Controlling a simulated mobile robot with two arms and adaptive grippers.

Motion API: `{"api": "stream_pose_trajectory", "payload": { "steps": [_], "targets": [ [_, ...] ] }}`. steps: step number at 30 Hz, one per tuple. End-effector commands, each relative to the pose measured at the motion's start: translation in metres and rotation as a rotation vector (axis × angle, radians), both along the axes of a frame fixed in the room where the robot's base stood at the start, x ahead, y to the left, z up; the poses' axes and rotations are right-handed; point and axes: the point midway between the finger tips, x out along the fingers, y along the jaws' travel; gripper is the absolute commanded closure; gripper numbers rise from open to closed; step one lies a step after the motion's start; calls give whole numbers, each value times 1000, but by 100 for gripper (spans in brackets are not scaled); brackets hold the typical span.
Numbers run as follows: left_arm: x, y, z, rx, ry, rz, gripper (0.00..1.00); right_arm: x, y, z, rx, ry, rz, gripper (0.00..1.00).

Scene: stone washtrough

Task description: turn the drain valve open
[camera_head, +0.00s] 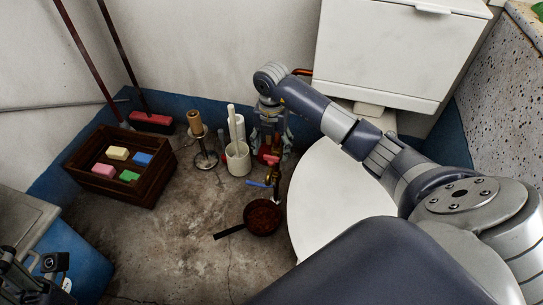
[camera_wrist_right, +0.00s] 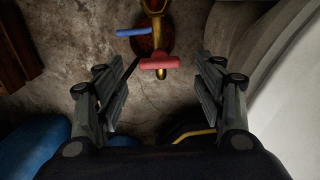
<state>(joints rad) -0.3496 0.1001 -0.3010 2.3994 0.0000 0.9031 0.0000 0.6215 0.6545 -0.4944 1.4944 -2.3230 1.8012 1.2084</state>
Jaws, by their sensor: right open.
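A brass valve fitting (camera_wrist_right: 156,8) with a red T-shaped handle (camera_wrist_right: 160,62) and a blue lever (camera_wrist_right: 132,32) shows in the right wrist view. In the head view the red handle (camera_head: 272,160) and blue lever (camera_head: 257,184) are small, above a dark pan. I cannot tell which handle is the drain valve's. My right gripper (camera_wrist_right: 163,85) is open and empty; the red handle appears ahead, between its fingers, with no visible contact. In the head view this gripper (camera_head: 270,138) points down behind the fitting. Part of my left gripper (camera_head: 38,272) shows at lower left; its fingertips are unclear.
A round dark pan (camera_head: 263,217) lies on the stained floor below the fitting. A white pot (camera_head: 238,160) and a paper-roll stand (camera_head: 204,155) are left of it. A wooden crate (camera_head: 122,188) holds several colored blocks. A white rounded surface (camera_head: 335,200) is close on the right.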

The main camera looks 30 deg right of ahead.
Motion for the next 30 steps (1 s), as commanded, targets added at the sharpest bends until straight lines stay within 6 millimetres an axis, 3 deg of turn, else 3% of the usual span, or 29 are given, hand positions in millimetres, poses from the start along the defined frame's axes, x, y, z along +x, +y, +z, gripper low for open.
{"api": "stream_pose_trajectory", "payload": {
  "steps": [1, 6, 17, 18, 24, 30],
  "targets": [
    [0, 0, -7, 0, 0, 0, 61, -1, 1, -13, 2, 3, -1, 37],
    [0, 0, -13, 1, 1, 1, 61, 0, 0, -29, 1, 0, 0, 37],
    [1, 0, -14, 1, 3, 0, 61, 0, 0, -33, 1, -1, 0, 37],
    [0, 0, -14, 1, 3, 0, 61, 0, 0, -33, 1, 0, 0, 39],
    [1, 0, -14, 1, 3, 0, 61, 0, 0, -33, 1, 0, 0, 81],
    [1, 0, -14, 1, 4, 0, 61, 0, 0, -33, 0, 0, 4, 81]
  ]
}}
